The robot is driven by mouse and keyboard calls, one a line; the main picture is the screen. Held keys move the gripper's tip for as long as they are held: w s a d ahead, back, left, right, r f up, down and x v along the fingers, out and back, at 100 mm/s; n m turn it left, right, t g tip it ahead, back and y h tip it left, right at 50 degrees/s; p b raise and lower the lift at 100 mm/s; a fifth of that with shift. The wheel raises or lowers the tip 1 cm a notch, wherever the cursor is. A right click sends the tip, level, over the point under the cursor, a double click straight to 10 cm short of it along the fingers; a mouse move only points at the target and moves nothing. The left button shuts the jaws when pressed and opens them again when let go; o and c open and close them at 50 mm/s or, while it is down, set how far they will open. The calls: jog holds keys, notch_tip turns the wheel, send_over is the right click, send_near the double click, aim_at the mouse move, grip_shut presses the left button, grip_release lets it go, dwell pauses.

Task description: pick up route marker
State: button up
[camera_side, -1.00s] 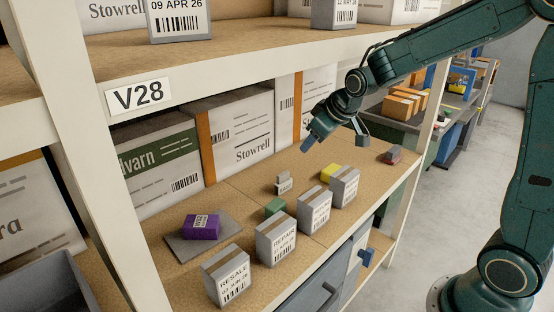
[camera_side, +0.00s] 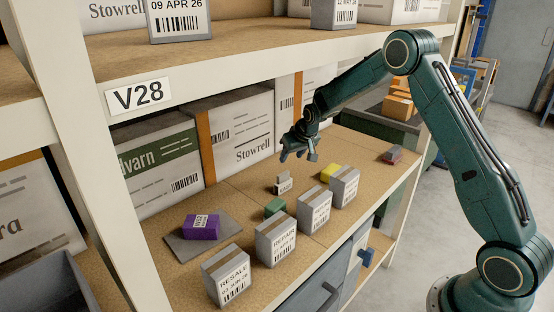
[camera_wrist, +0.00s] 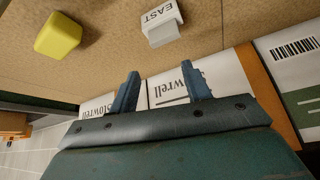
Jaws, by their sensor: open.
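The route marker (camera_side: 284,183) is a small white and grey stepped piece with "EAST" on its face, standing upright on the middle of the brown shelf. It also shows in the wrist view (camera_wrist: 160,24), at top centre, beyond my fingertips. My gripper (camera_side: 293,155) is above the shelf, slightly above and behind the marker in the side view, apart from it. In the wrist view my two blue fingers (camera_wrist: 160,71) are spread with nothing between them.
A green block (camera_side: 274,207) and a yellow block (camera_side: 328,173) lie near the marker; the yellow one (camera_wrist: 58,36) is left of it in the wrist view. Labelled boxes (camera_side: 315,209) line the front edge. A purple box (camera_side: 202,227) sits on a grey mat. Large cartons (camera_side: 237,135) stand behind.

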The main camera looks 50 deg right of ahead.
aim_at(283, 173)
jog(key=w+m+g, duration=0.1)
jog(key=m, duration=0.1)
jog(key=w+m+g, duration=0.1)
jog(key=m, duration=0.1)
jog(key=w+m, duration=0.2)
jog(key=m, duration=0.1)
jog(key=shift+d+r+g+y, duration=0.15)
jog(key=shift+d+g+y, duration=0.2)
jog(key=shift+g+y, duration=0.05)
jog(key=shift+a+r+m+g+y, duration=0.15)
jog(key=shift+r+m+g, duration=0.35)
jog(key=shift+m, duration=0.85)
jog(key=shift+a+r+m+g+y, duration=0.1)
jog(key=shift+r+m+g, duration=0.35)
jog(key=shift+m, duration=0.95)
jog(key=shift+a+r+m+g+y, duration=0.15)
jog(key=shift+r+m+g, duration=0.3)
jog(key=shift+m, duration=0.9)
jog(key=shift+d+f, duration=0.1)
jog(key=shift+f, duration=0.05)
jog(key=shift+f, duration=4.3)
jog(key=shift+f, duration=0.1)
jog(key=shift+s+a+f, duration=0.1)
jog(key=shift+f, duration=1.15)
jog(key=shift+s+a+f, duration=0.1)
jog(key=shift+f, duration=1.1)
